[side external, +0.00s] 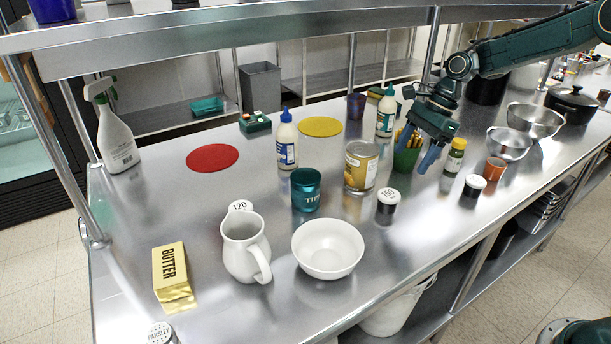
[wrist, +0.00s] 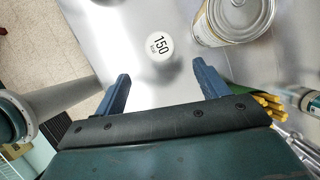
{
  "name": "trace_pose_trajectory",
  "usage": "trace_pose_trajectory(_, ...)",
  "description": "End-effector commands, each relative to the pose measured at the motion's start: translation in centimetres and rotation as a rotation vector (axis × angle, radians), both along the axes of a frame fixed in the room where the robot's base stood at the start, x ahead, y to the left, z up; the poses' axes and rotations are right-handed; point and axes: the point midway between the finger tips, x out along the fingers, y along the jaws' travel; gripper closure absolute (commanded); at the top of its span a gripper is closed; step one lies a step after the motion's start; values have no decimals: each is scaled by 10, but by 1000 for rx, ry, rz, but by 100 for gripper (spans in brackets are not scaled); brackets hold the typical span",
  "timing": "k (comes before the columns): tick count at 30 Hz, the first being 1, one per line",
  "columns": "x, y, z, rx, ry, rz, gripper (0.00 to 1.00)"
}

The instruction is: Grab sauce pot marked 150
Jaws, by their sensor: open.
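The sauce pot marked 150 (side external: 387,207) is a small dark pot with a white lid, standing upright on the steel counter right of the white bowl and in front of the large can. In the wrist view its lid (wrist: 159,46) shows face-on, beyond the fingertips and roughly centred between them. My gripper (side external: 413,155) has blue fingers and hangs above the counter by the green holder, behind and right of the pot. In the wrist view my gripper (wrist: 161,73) is open with nothing between its fingers.
A large can (side external: 361,167) stands close behind the pot; a green holder with yellow sticks (side external: 406,158) is near my fingers. A white bowl (side external: 328,248), a pitcher (side external: 245,248) and another white-lidded pot (side external: 474,185) stand around. Counter is clear in front of the pot.

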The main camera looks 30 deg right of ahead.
Motion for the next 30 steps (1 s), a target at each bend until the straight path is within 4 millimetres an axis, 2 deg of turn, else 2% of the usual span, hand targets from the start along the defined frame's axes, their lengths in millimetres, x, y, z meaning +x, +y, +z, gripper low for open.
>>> trace_pose_trajectory(9,3,18,-44,0,4,2,27)
trace_pose_trajectory(13,4,24,-58,1,2,2,27)
trace_pose_trajectory(26,5,28,-68,-1,1,1,27)
trace_pose_trajectory(30,6,33,-78,-1,2,2,27)
